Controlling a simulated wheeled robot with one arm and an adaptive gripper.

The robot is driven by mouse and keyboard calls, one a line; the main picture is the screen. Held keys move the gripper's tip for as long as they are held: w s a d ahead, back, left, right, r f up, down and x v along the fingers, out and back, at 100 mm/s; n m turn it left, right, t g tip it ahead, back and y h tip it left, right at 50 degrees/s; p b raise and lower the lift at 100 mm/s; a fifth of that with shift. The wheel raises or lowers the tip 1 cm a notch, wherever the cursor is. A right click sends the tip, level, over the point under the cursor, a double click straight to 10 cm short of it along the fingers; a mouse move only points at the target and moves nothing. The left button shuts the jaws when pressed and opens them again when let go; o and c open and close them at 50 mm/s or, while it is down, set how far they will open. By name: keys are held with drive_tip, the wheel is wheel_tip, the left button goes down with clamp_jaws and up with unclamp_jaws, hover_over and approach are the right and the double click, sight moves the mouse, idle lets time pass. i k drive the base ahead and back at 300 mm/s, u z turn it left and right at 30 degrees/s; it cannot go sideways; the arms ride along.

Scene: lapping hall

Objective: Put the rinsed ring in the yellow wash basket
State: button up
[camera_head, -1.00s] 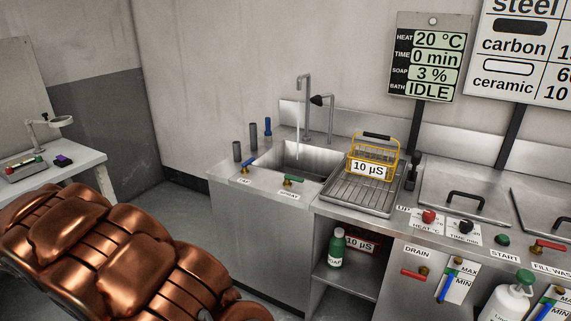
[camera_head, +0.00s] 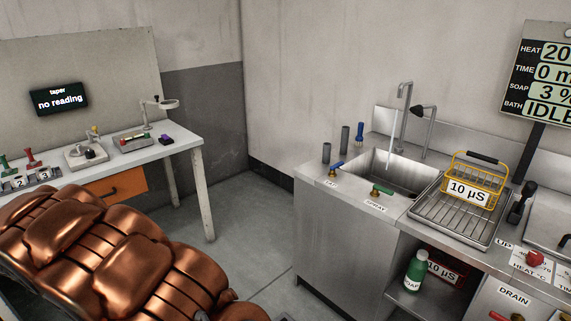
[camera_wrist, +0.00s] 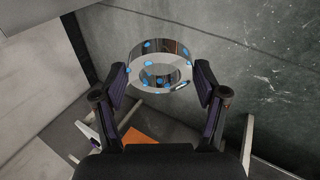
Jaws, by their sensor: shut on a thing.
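In the wrist view my gripper (camera_wrist: 160,88) is shut on a shiny metal ring (camera_wrist: 146,53). The ring has several blue spots on it and sits between the fingertips, with the floor and wall far behind it. The yellow wash basket (camera_head: 453,178), a wire basket with a dark handle and a "10 µS" label, stands on the ribbed drain tray (camera_head: 435,211) right of the sink in the head view. My gripper and the ring are not visible in the head view, where only my copper-coloured arm shows at lower left.
Water runs from the tap (camera_head: 405,90) into the sink (camera_head: 387,165). A green bottle (camera_head: 416,272) and a red "10 µS" basket (camera_head: 459,274) are on the shelf below. A gauge bench (camera_head: 190,144) stands at left. Floor between bench and sink is clear.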

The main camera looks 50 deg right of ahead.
sight(465, 193)
drive_tip(key=i, duration=0.75)
drive_tip(key=z, duration=1.55)
